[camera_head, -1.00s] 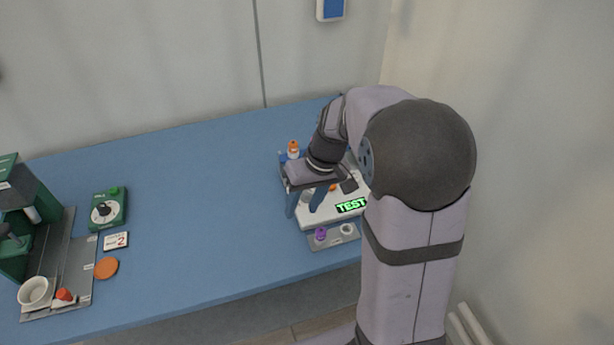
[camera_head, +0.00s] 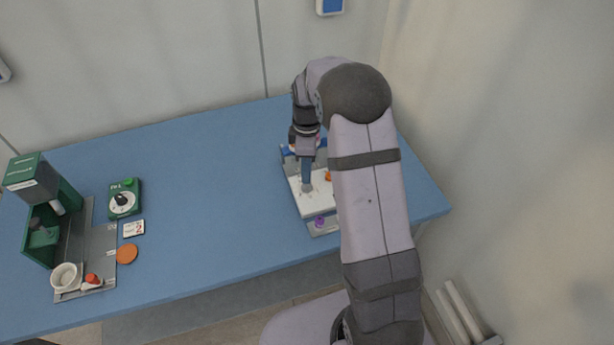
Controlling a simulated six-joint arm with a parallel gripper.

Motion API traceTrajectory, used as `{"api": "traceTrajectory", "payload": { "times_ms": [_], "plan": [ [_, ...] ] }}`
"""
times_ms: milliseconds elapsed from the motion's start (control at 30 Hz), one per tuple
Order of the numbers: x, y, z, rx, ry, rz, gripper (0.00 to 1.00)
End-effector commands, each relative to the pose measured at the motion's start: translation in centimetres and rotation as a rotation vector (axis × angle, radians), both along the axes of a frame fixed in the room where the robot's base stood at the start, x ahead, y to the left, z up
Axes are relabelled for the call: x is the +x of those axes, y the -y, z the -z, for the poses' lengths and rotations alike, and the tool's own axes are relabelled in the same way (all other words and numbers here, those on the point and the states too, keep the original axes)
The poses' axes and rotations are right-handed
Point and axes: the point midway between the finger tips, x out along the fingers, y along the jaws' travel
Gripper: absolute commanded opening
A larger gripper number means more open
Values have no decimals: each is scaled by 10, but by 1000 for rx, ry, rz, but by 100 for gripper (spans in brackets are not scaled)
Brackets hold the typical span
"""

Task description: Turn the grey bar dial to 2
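A white device (camera_head: 304,205) lies on the right part of the blue table, partly hidden behind my arm. A small grey part, perhaps the grey bar dial (camera_head: 307,188), shows on its top at my fingertips; its shape and setting are too small to read. My gripper (camera_head: 306,181) points down over the device, its fingers seen in line. I cannot tell whether they are apart or closed, or whether they touch the grey part. Further left, a green box (camera_head: 134,209) carries a round white dial with a black knob (camera_head: 122,200) and a green button.
A card marked 2 (camera_head: 133,228) and an orange disc (camera_head: 127,254) lie near the green box. A green machine (camera_head: 40,192) stands at the left with a white cup (camera_head: 65,276). A purple-topped item (camera_head: 319,222) sits at the device's front. The table's middle is clear.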

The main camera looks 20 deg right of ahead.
Motion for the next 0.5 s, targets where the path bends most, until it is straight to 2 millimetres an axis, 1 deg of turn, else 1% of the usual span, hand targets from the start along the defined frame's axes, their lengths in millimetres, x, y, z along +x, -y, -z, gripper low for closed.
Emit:
{"api": "traceTrajectory", "payload": {
  "times_ms": [300, 500],
  "plan": [
    [-1, 0, 39, 1, -3, 2, 39],
    [-1, 0, 53, 1, -2, 2, 39]
  ]
}}
